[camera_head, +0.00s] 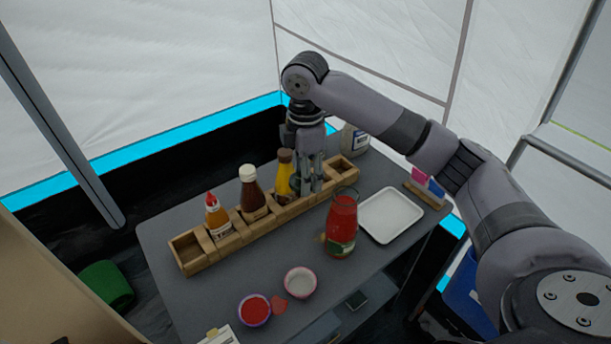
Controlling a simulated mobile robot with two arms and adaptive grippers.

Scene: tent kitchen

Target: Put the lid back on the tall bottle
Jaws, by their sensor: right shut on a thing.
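A tall clear bottle with red contents (341,222) stands upright on the grey table, right of the wooden rack. Its top looks open, with no lid on it. My right gripper (312,187) points down at the rack, just right of a yellow bottle with a brown cap (283,181). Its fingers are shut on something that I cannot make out. A flat red piece (279,304) lies between two bowls; I cannot tell whether it is a lid. A small brownish thing (321,238) shows beside the tall bottle's left side, too small to identify. My left gripper is not in view.
A white tray (391,214) lies right of the tall bottle. A red-filled bowl (254,310) and a pale bowl (300,282) stand in front.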

